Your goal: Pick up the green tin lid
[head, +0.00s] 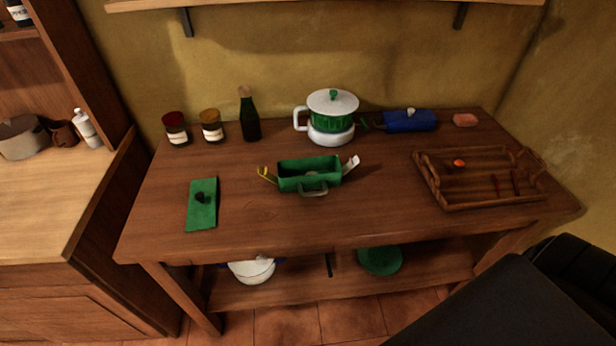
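The green tin lid (201,217) lies flat on the left part of the wooden table in the head view. It is a rectangular green panel with a small dark knob in its middle. An open green tin (310,181) stands to its right near the table's middle, with a grey handle on its front. A yellow piece sticks out at the tin's left end and a whitish piece at its right end. Neither of my grippers is in view. A dark part at the lower right looks like my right arm.
A white and green pot (331,120), a dark bottle (249,117), two jars, a blue object (409,121) and a pink block line the table's back. A wooden tray (484,198) sits at right. The table's front strip is clear. A shelf hangs above.

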